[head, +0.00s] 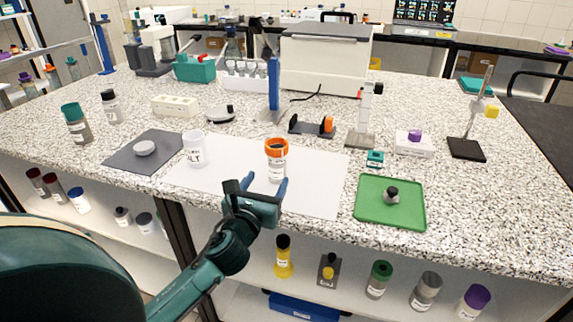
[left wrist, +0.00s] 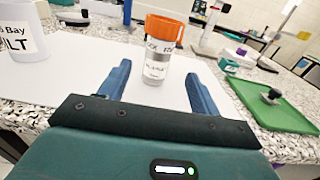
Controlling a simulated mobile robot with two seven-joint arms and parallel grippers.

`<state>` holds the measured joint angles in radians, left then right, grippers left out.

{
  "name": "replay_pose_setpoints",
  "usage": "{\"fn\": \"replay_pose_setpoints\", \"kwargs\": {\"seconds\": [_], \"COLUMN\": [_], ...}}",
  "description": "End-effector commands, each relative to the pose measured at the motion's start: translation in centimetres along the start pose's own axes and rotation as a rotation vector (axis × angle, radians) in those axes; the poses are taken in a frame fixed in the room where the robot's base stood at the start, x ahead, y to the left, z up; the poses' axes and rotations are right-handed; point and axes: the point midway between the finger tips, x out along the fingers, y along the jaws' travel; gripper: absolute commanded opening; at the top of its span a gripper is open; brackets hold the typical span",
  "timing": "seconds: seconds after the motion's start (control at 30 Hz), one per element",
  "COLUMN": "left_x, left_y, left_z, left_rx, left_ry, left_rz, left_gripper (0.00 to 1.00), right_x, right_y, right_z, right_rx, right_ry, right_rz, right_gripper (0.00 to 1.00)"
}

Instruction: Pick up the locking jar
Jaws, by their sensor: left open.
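A clear jar with an orange screw lid and a printed label, which looks like the locking jar (head: 277,160), stands upright on the white sheet (head: 318,185). My left gripper (head: 265,183) is open just in front of it, low over the sheet. In the left wrist view the jar (left wrist: 158,55) stands between the two blue fingers (left wrist: 159,72) as seen, at or just beyond their tips. Its base shows clear, and I see no finger touching it. My right gripper is not in view.
A white labelled cup (head: 195,149) stands left of the jar. A grey mat (head: 125,157) lies further left. A green tray (head: 390,221) holding a small dark-capped item is to the right. Behind the jar stands a black holder with an orange part (head: 312,126).

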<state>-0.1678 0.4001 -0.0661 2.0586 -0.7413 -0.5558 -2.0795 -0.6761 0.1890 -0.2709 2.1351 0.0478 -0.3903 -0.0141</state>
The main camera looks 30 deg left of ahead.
Motion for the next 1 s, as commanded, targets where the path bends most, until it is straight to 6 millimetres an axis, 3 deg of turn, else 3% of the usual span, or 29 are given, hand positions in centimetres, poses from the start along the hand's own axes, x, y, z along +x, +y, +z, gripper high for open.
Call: {"fn": "replay_pose_setpoints", "kwargs": {"seconds": [0.2,0.47,0.7,1.0], "left_x": [4.2,6.3,9.8,11.0], "left_y": [-0.1,0.0,0.1,0.1], "left_z": [0.1,0.0,0.0,-0.1], "left_rx": [-0.005,-0.006,-0.008,-0.008], "left_ry": [0.000,0.002,0.002,0.003], "left_rz": [0.000,-0.002,-0.001,-0.003], "left_gripper": [0.63,0.63,0.63,0.63], "right_x": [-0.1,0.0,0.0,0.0], "right_y": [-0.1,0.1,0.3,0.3], "right_z": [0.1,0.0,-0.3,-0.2], "right_rx": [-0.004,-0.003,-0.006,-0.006], "right_ry": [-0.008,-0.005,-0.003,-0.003], "right_rz": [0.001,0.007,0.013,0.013], "right_gripper": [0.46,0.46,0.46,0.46]}}
